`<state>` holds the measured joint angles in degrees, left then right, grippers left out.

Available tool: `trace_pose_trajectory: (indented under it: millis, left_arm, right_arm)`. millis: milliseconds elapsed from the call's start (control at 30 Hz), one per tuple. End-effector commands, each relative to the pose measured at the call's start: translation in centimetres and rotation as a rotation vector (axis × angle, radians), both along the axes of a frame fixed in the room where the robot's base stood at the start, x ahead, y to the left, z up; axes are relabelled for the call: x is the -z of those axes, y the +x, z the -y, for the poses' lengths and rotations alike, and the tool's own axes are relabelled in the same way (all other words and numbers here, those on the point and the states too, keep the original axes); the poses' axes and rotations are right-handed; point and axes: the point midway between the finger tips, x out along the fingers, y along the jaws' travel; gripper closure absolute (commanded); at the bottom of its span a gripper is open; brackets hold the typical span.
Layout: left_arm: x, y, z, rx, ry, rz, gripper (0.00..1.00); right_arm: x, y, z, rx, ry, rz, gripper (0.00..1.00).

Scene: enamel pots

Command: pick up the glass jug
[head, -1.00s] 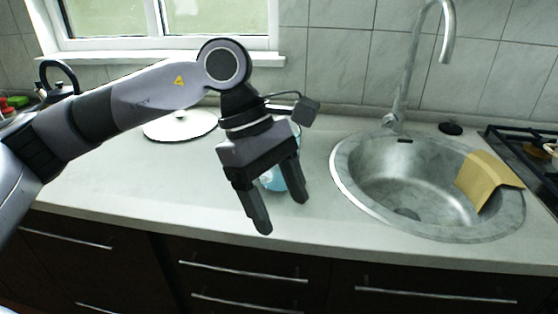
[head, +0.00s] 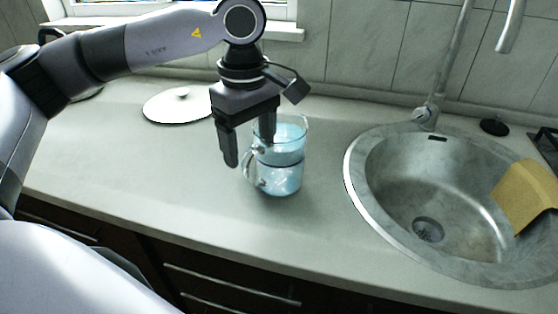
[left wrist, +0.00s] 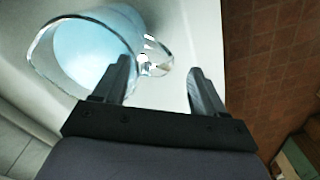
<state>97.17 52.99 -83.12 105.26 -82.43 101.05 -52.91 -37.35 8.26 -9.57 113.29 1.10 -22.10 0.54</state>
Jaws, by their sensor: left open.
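The glass jug (head: 285,176) is clear with blue contents and stands upright on the counter, left of the sink. Its handle (head: 250,168) points left in the head view. My left gripper (head: 249,155) is open and points down at the jug's handle side, with one finger in front of part of the jug's rim. In the left wrist view the jug (left wrist: 88,55) is at upper left and its handle (left wrist: 157,58) lies near the space between the open fingers (left wrist: 162,85). I cannot tell whether a finger touches the glass. My right gripper is not in view.
A round steel sink (head: 355,190) with a tap (head: 440,85) lies to the right, with a yellow cloth (head: 526,195) over its edge. A white lid (head: 180,108) lies behind at left. The counter (head: 150,165) in front and left of the jug is clear.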

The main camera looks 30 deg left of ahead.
Motion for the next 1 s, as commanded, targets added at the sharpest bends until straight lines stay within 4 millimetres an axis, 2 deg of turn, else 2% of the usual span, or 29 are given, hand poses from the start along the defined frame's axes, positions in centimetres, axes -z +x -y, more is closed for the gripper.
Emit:
trace_pose_trajectory:
  millis: [167, 433, 600, 667, 1000]
  left_arm:
    - [2.1, 0.0, -0.1, -0.001, 0.0, -0.001, 0.29]
    - [2.4, 0.0, 0.0, -0.002, -0.002, 0.002, 0.29]
    - [2.4, 0.0, 0.0, -0.001, -0.001, 0.001, 0.84]
    - [2.4, 0.0, 0.0, -0.001, -0.001, 0.001, 1.0]
    - [2.1, 0.1, 0.0, -0.001, -0.004, 0.008, 1.0]
  right_arm:
    - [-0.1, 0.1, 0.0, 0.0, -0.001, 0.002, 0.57]
    - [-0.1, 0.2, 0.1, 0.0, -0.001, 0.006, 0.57]
    - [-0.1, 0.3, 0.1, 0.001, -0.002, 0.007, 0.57]
    - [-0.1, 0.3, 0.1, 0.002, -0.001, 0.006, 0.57]
    - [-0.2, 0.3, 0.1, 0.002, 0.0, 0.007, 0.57]
